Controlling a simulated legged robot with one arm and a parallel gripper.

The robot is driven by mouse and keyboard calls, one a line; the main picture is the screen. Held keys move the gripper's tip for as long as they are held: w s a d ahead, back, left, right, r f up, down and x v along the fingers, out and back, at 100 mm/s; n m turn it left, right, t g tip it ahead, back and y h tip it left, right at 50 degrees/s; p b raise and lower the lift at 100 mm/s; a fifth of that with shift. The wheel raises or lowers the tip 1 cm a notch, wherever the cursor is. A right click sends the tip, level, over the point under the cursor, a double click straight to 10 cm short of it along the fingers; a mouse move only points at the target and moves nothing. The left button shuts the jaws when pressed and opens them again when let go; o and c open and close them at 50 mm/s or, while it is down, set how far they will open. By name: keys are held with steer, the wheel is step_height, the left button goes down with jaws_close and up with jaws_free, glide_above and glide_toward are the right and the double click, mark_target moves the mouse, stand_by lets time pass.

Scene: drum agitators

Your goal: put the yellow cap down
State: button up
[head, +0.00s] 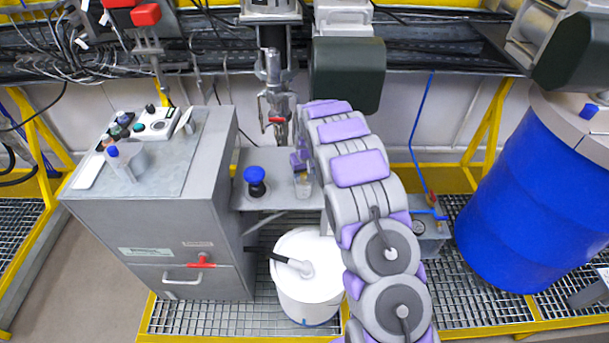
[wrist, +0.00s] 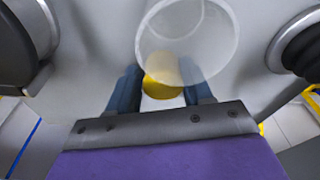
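The yellow cap (wrist: 161,82) is a small round piece between the two dark blue fingers of my gripper (wrist: 162,80) in the wrist view. It fills the gap between them, and the gripper appears shut on it. A clear round container (wrist: 190,35) overlaps the cap's upper part in that view. In the head view my gripper (head: 300,163) is above the grey shelf (head: 262,198), beside a small clear container (head: 303,186). The cap is not clearly visible there.
A blue knob (head: 256,180) stands on the shelf to the left. A metal valve (head: 275,95) is just behind my gripper. A grey control cabinet (head: 170,215) stands left, a white bucket (head: 306,270) below, and a blue drum (head: 535,205) far right.

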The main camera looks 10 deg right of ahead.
steer(key=shift+o, duration=0.5)
steer(key=shift+s+a+f, duration=0.15)
steer(key=shift+f, duration=0.05)
steer(key=shift+a, duration=0.2)
steer(key=shift+d, duration=0.1)
steer(key=shift+r, duration=0.1)
step_height(320, 180, up, 12)
steer(key=s+p, duration=0.1)
steer(key=p, duration=0.1)
steer(key=s+r, duration=0.8)
steer(key=s, duration=0.2)
steer(key=s+r+g, duration=0.1)
steer(key=s+r, duration=0.2)
steer(key=s, duration=1.7)
steer(key=s+a+r+m+g, duration=0.1)
steer(key=s+r+g, duration=0.1)
steer(key=s, duration=1.8)
steer(key=shift+s+a+r+g, duration=0.2)
steer(key=shift+r+g, duration=0.1)
steer(key=shift+r, duration=0.2)
